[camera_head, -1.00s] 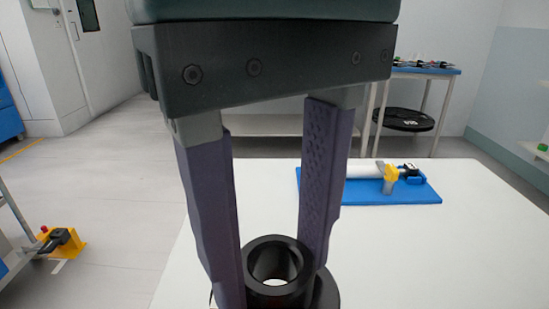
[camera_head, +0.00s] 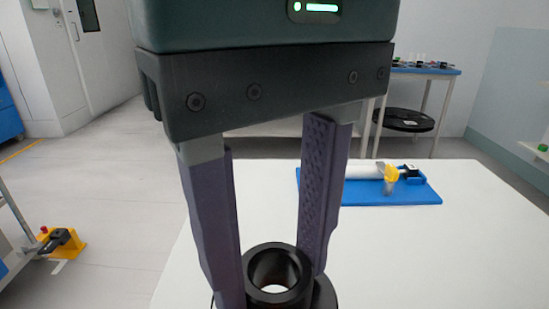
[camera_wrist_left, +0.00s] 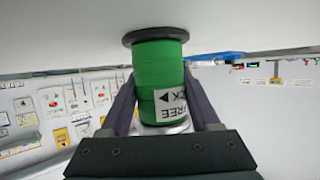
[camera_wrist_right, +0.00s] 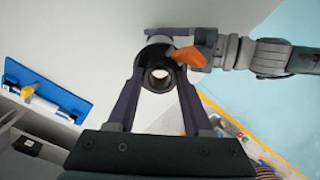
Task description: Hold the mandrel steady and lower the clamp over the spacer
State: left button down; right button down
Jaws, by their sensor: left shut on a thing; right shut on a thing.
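In the head view my right gripper (camera_head: 265,285) points down and is shut on a black ring (camera_head: 275,262), apparently the clamp. The ring also shows between its fingers in the right wrist view (camera_wrist_right: 160,55), with an orange part beside it. A wider black disc (camera_head: 325,292) shows behind the ring. In the left wrist view my left gripper (camera_wrist_left: 165,105) is shut on a green labelled cylinder (camera_wrist_left: 158,62), perhaps the mandrel, with a black flange (camera_wrist_left: 155,34) by the white surface. I cannot make out the spacer or whether the clamp touches anything below.
A blue board (camera_head: 365,196) with a white roll and a yellow-topped part (camera_head: 391,173) lies on the white table (camera_head: 420,255). The table is clear between the board and my right gripper. A stand with a blue top (camera_head: 425,70) is farther back.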

jog(key=shift+f, duration=3.45)
jog(key=shift+c, duration=1.1)
grip_release()
notch_tip(320, 180, up, 12)
pick_arm(q)
jog(key=shift+c, duration=0.2)
grip_release()
jog(key=shift+a, duration=0.1)
